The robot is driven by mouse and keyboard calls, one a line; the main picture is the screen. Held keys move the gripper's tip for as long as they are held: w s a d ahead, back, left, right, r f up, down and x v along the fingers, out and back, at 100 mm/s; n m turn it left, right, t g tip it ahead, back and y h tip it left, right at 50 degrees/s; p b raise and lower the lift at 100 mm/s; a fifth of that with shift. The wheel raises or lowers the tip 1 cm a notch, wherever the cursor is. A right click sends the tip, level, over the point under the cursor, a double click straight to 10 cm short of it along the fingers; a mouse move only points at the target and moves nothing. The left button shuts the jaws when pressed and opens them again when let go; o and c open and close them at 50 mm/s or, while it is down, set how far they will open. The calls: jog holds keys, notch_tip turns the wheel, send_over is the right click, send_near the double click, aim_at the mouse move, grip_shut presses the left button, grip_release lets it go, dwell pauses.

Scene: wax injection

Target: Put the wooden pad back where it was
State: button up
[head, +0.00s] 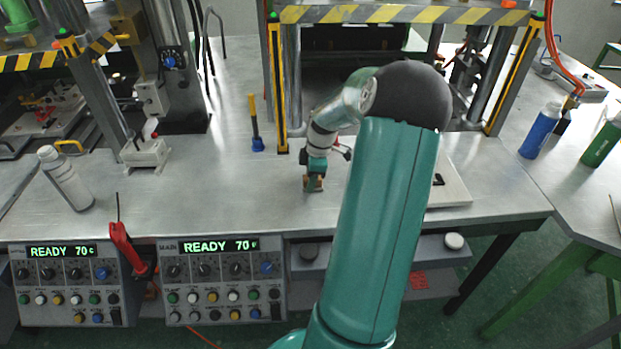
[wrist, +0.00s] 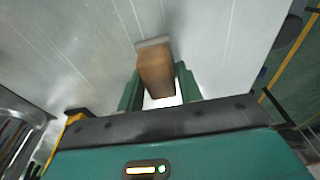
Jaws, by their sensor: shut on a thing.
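The wooden pad (wrist: 155,68) is a brown block between the two green fingers of my gripper (wrist: 160,88) in the wrist view. The gripper is shut on it, and its far end points at the grey metal bench top. In the head view my gripper (head: 314,180) is over the front middle of the bench (head: 235,195), left of my large green arm link. The pad shows there only as a small brown patch at the fingertips. I cannot tell whether the pad touches the bench.
A white board (head: 453,188) lies right of my arm, partly hidden by it. A press frame with striped guards (head: 400,14) stands behind. Control boxes (head: 222,280) hang in front.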

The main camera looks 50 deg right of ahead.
jog(key=o, duration=1.1)
jog(key=shift+f, duration=0.1)
notch_tip(320, 180, up, 12)
jog(key=s+d, duration=0.1)
jog(key=shift+s+d, duration=0.2)
jog(key=shift+s, duration=0.05)
jog(key=w+a+r+m+h, duration=0.2)
jog(key=a+r, duration=0.2)
jog(key=a, duration=0.9)
jog(key=w+a+r+m+h, duration=0.15)
jog(key=a+r, duration=0.35)
jog(key=a, duration=0.7)
jog(key=s+a+m+t+y, duration=0.1)
jog(key=s+a+m+t, duration=0.1)
jog(key=s+a, duration=0.3)
jog(key=s+a+r+m+t+y, duration=0.1)
jog(key=s+a, duration=0.4)
jog(key=a, duration=0.7)
jog(key=shift+a+r+m+t, duration=0.15)
jog(key=shift+a+m+t, duration=0.1)
jog(key=shift+m+t, duration=0.5)
